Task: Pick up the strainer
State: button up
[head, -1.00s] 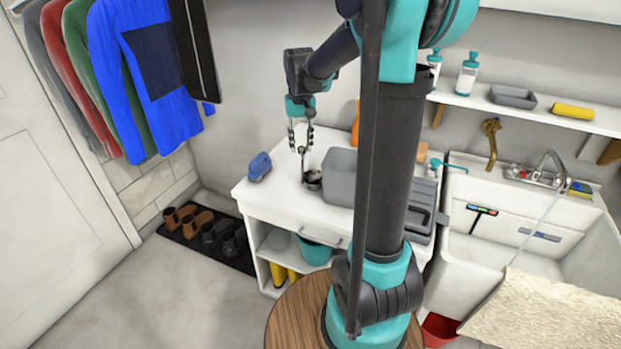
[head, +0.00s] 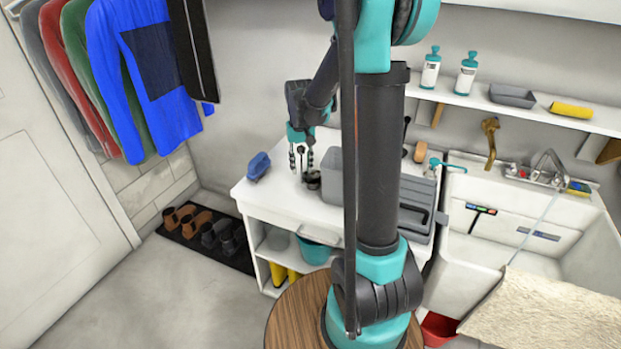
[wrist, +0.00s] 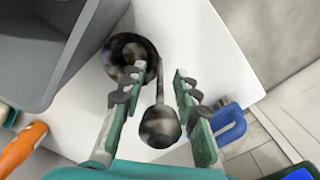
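A dark metal piece with a round end (wrist: 160,127) and a thin stem, seemingly the strainer, stands roughly upright on the white counter (head: 270,190). In the wrist view its stem runs to the edge of a dark round bowl (wrist: 126,57); I cannot tell whether they are joined. The bowl also shows small in the head view (head: 313,181). My gripper (head: 301,163) points down above the counter. Its fingers are open, one on each side of the stem in the wrist view (wrist: 157,78), with gaps visible on both sides.
A grey bin (wrist: 40,50) stands close beside the bowl, also seen in the head view (head: 334,166). A blue object (head: 258,166) lies left on the counter. An orange handle (wrist: 20,150) shows in the wrist view. The counter's front left is clear.

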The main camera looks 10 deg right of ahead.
grip_shut()
jog(key=shift+r, duration=0.1)
dwell(0.3)
